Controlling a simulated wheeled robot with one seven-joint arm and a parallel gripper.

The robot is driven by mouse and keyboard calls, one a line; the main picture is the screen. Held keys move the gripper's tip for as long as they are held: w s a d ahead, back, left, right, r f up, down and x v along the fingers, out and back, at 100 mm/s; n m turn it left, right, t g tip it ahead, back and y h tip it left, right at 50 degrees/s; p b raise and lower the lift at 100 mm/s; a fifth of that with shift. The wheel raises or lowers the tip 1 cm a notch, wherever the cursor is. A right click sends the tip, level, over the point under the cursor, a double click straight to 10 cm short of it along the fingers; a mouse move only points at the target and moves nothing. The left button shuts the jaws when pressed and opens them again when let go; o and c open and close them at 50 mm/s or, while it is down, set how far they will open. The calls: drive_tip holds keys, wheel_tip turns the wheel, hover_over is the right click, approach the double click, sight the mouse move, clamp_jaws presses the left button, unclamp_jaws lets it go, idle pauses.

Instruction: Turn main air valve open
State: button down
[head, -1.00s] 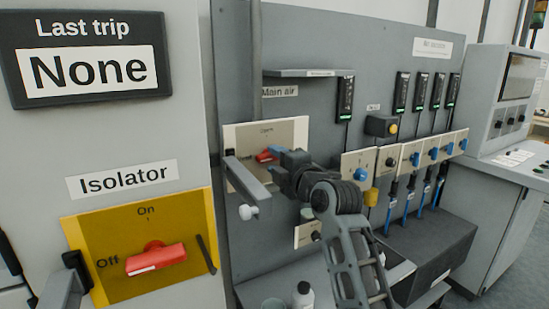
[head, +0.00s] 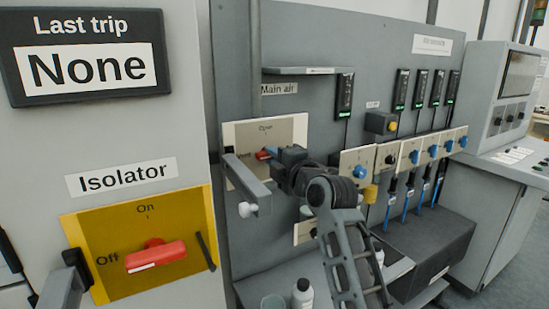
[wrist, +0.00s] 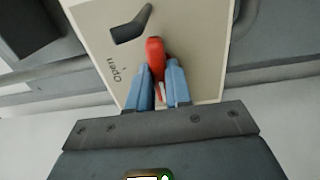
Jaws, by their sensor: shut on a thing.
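The main air valve is a red handle (head: 263,155) on a cream plate (head: 240,134) below the "Main air" label (head: 279,89). The word "Open" is at the top of the plate. In the wrist view the red handle (wrist: 155,52) stands between my blue fingers, and the "Open" marking (wrist: 114,73) lies to its left. My gripper (head: 272,153) reaches in from the right and is shut on the handle; it shows in the wrist view (wrist: 160,72) too. My gripper hides part of the handle and the lower right of the plate.
A grey bracket with a white knob (head: 248,185) juts out just left of and below the plate. A yellow isolator panel (head: 112,238) with a red handle is at the left. Several blue-knobbed valves (head: 409,156) run to the right. Bottles stand below.

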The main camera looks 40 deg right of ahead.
drive_tip(key=shift+f+m, duration=0.1)
drive_tip(key=shift+m, duration=0.3)
drive_tip(key=shift+m+p, duration=1.25)
drive_tip(key=shift+m, duration=7.25)
drive_tip(key=c, duration=1)
unclamp_jaws()
drive_tip(key=shift+c, duration=0.2)
drive_tip(key=b+v, duration=0.1)
drive_tip(key=v, duration=0.6)
drive_tip(key=shift+s, duration=0.4)
